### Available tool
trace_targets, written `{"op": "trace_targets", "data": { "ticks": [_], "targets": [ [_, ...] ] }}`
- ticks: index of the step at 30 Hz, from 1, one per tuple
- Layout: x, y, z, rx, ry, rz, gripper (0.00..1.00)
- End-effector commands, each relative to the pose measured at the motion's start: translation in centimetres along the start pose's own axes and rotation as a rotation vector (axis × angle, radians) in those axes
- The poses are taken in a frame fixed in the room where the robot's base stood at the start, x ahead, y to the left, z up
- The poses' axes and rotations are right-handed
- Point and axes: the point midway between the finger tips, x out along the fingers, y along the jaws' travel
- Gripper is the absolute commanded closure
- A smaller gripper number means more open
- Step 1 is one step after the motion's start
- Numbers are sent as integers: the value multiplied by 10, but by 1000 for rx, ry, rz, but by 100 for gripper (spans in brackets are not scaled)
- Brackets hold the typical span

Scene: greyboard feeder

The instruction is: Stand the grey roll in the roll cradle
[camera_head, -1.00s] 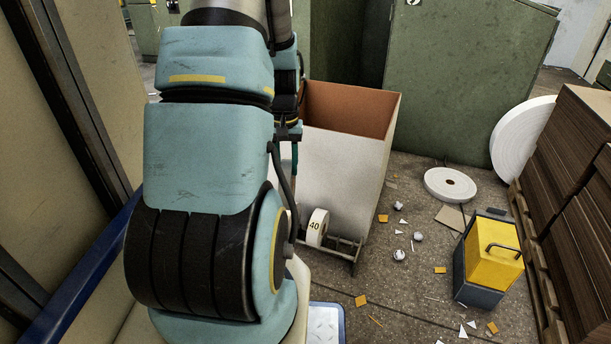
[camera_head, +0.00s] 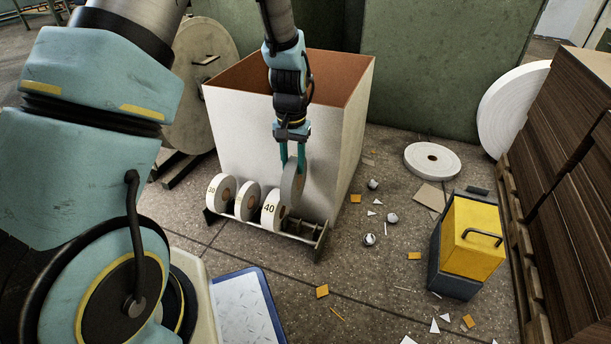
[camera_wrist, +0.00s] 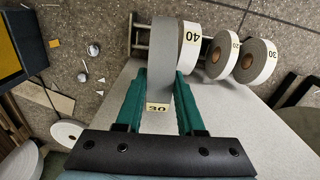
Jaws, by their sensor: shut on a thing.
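The grey roll (camera_head: 291,185) is upright between the fingers of my gripper (camera_head: 292,165), which is shut on it. It also shows between the green fingers (camera_wrist: 163,85) in the wrist view, as a grey band (camera_wrist: 164,50) with a pale label reading 30 at its near end. The roll cradle (camera_head: 320,240) is a low metal rack on the floor. It holds white rolls, one marked 40 (camera_head: 270,209). The grey roll is just right of the 40 roll, higher than it, over the cradle's right part. I cannot tell whether it touches the 40 roll or the rails.
A tall white bin (camera_head: 245,130) with a brown inside stands right behind the cradle. Paper scraps litter the floor on the right. A yellow and grey box (camera_head: 473,240) stands there, with a flat white roll (camera_head: 432,160) behind it. Brown stacks (camera_head: 560,170) line the right edge.

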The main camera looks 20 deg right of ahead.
Motion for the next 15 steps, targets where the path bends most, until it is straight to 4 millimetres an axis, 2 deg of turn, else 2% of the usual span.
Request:
{"op": "trace_targets", "data": {
  "ticks": [1,3,6,15],
  "targets": [
    [6,13,-1,28,1,-1,100],
    [10,25,-2,51,0,-1,100],
    [12,33,-2,67,0,-1,100],
    [23,34,-2,70,0,-1,100]
  ]
}}
